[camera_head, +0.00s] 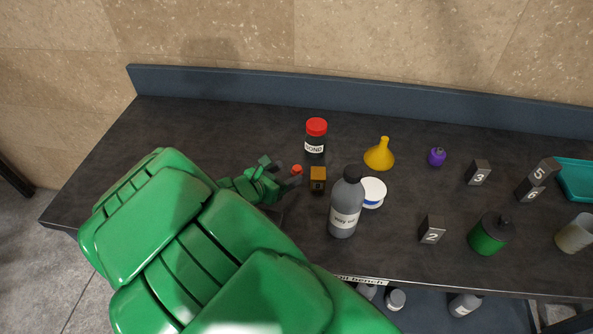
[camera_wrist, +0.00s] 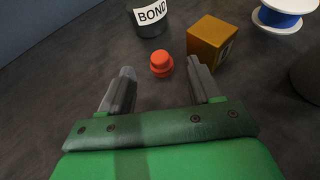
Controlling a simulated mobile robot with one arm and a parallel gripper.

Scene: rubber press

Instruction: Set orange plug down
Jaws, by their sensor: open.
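The small orange plug (camera_head: 296,169) rests on the dark bench top, left of an orange block and in front of the BOND jar. In the wrist view the orange plug (camera_wrist: 161,63) sits upright just beyond the fingertips, roughly centred between them. My gripper (camera_head: 287,169) is low over the bench, at the left of the plug. In the wrist view my gripper (camera_wrist: 160,76) has its two grey fingers spread wide apart with nothing held between them.
The orange block (camera_wrist: 212,43) stands close to the right finger. The BOND jar (camera_head: 316,140), grey bottle (camera_head: 345,210), white-and-blue spool (camera_head: 373,190) and yellow funnel (camera_head: 379,156) stand nearby. The bench (camera_head: 130,150) is clear at the left.

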